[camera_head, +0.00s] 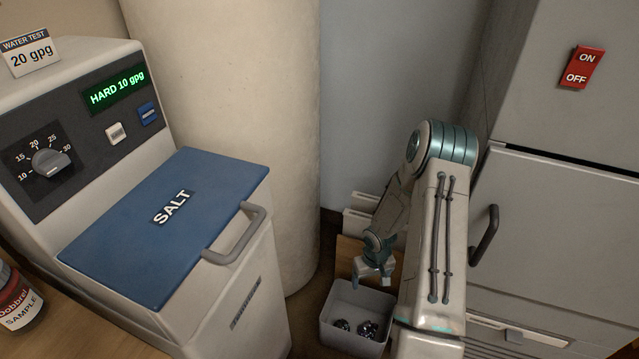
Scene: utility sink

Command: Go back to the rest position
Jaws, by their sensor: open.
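My arm rises at the right of the middle, bends at a teal elbow, and comes down to my gripper (373,279). The gripper points downward above the back part of a small grey bin (331,312). Its fingers are small in this view, and nothing shows held between them. A few dark, shiny lumps (367,329) lie in the bottom of the bin, apart from the gripper.
A water softener with a closed blue SALT lid (170,225) and a grey handle (238,236) stands at the left. A jar (17,297) sits at the far left. A grey cabinet with a dark handle (485,236) and a red ON/OFF switch (582,67) stands close to the arm's right.

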